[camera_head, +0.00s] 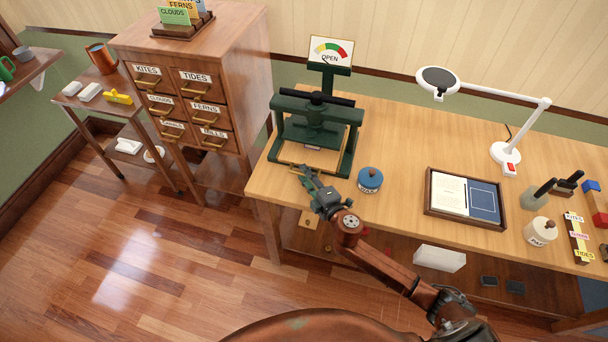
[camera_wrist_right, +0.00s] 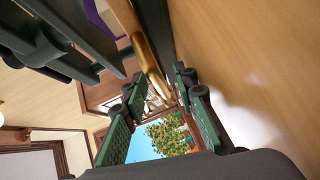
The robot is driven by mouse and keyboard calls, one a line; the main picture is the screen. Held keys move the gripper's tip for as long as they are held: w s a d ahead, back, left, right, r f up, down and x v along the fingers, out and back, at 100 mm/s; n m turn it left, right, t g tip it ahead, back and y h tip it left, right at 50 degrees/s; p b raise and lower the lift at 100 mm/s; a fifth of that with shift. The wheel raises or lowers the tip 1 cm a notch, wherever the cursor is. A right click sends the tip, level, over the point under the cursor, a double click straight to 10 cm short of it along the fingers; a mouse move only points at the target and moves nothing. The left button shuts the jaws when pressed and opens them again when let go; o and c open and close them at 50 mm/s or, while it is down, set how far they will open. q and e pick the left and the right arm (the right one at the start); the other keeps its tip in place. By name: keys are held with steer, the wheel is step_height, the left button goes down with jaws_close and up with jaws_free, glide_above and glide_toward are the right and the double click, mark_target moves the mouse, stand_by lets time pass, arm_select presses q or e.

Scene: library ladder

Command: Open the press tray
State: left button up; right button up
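The dark green press (camera_head: 316,128) stands at the left end of the wooden bench. Its tray (camera_head: 314,158) shows as a pale wooden board low inside the press frame, with part of its front edge hidden by my right gripper. My right gripper (camera_head: 306,176) is at the front of the press, by the tray's front edge. In the right wrist view its green fingers (camera_wrist_right: 155,88) are apart, with a brass bar (camera_wrist_right: 141,45) reaching in around the gap between their tips. I cannot tell whether they touch it. My left gripper is out of view.
A blue-topped jar (camera_head: 370,179) stands close right of my gripper. A framed tray (camera_head: 428,196) and a white lamp (camera_head: 505,152) are farther right. A drawer cabinet (camera_head: 183,55) stands left. Floor between is clear.

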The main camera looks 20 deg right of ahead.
steer(key=shift+w, duration=0.2)
steer(key=shift+a, duration=0.1)
jaws_close()
stand_by(0.5)
